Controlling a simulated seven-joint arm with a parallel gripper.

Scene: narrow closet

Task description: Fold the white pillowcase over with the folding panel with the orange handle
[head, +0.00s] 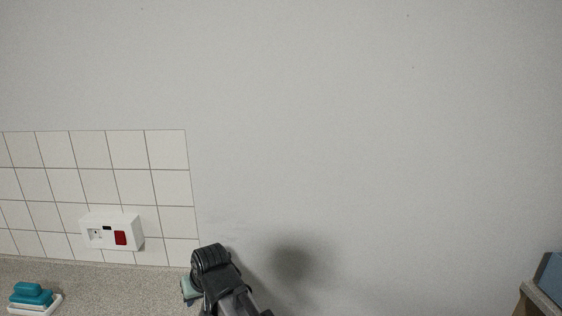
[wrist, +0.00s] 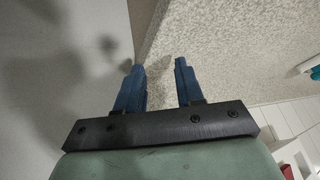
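My gripper (wrist: 159,70) shows in the wrist view with its two blue fingers apart and nothing between them. In the head view only my dark arm shows at the bottom, in front of the wall; the fingers cannot be made out there. The white pillowcase, the folding panel and its orange handle are not seen in either view.
A speckled counter (head: 110,289) runs along the lower left, with a teal thing on a white tray (head: 50,308). A socket with a red switch (head: 112,232) sits on white wall tiles (head: 115,150). A blue item (head: 549,277) is at the right edge. The grey wall (head: 380,130) is bare.

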